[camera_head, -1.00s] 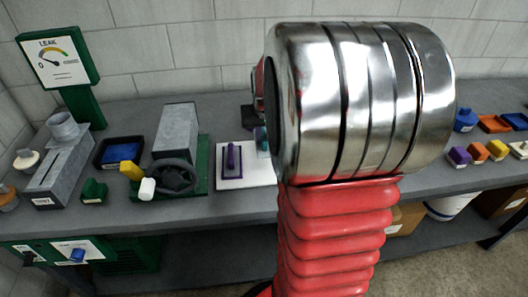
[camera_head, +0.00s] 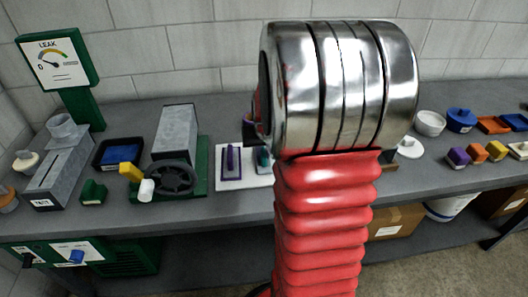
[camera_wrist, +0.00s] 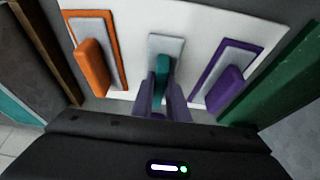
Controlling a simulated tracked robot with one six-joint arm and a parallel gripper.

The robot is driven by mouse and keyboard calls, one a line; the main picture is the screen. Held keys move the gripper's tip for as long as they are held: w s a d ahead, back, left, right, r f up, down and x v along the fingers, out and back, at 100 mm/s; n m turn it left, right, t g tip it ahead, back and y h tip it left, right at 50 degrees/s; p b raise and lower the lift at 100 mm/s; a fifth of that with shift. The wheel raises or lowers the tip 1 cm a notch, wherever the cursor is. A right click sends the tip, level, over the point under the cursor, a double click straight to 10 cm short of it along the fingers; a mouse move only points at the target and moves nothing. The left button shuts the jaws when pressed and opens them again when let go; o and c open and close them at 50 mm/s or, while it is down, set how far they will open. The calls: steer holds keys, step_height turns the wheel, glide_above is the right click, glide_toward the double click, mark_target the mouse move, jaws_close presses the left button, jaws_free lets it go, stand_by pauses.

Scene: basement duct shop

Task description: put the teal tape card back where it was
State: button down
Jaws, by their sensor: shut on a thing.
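My gripper (camera_wrist: 163,95) is shut on the upright teal handle of the teal tape card (camera_wrist: 159,76) in the wrist view. A pale grey plate (camera_wrist: 166,44) shows just behind the handle, over the white board (camera_wrist: 137,47). I cannot tell whether the card touches the board. An orange card (camera_wrist: 92,62) lies to its left and a purple card (camera_wrist: 226,88) to its right. In the head view the teal card (camera_head: 263,160) shows beside the purple card (camera_head: 231,160) on the board (camera_head: 228,182); my arm hides the orange card and most of the gripper.
A green base with a dark handwheel (camera_head: 174,179) and a grey block (camera_head: 176,131) stands left of the board. Further left are a blue tray (camera_head: 122,153) and a grey slotted box (camera_head: 58,172). A white bowl (camera_head: 430,123) and several coloured blocks stand at the right.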

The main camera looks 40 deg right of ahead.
steer(key=c, duration=1.7)
jaws_free()
steer(key=shift+c, duration=0.2)
steer(key=v, duration=1.2)
steer(key=shift+r, duration=0.1)
